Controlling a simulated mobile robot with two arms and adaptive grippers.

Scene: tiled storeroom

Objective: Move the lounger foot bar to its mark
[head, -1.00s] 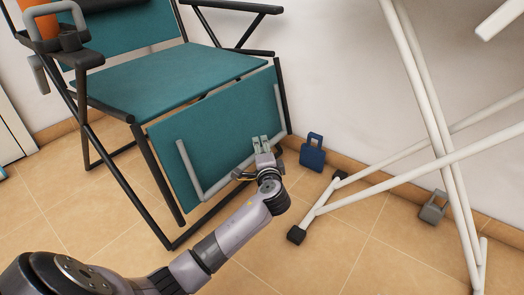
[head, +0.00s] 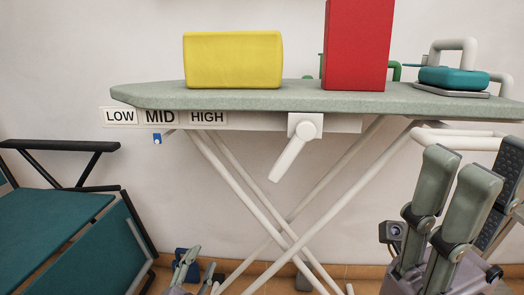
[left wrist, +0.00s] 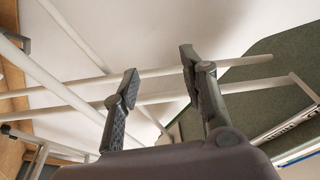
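In the head view the teal lounger (head: 50,225) stands at the left with its leg panel (head: 105,245) hanging down, cut off by the picture's edge. The grey foot bar (head: 135,240) shows only in part along the panel's right edge. I cannot make out its mark. My left gripper (head: 194,265) is low, right of the panel and apart from it. The left wrist view shows its fingers (left wrist: 160,77) spread and empty, with white legs beyond. My right gripper (head: 480,180) is close at the right, fingers apart, nothing visible between them.
An ironing board (head: 290,97) on white crossed legs (head: 265,215) fills the middle and right. It bears a yellow box (head: 233,60), a red box (head: 358,45) and a teal iron (head: 455,78).

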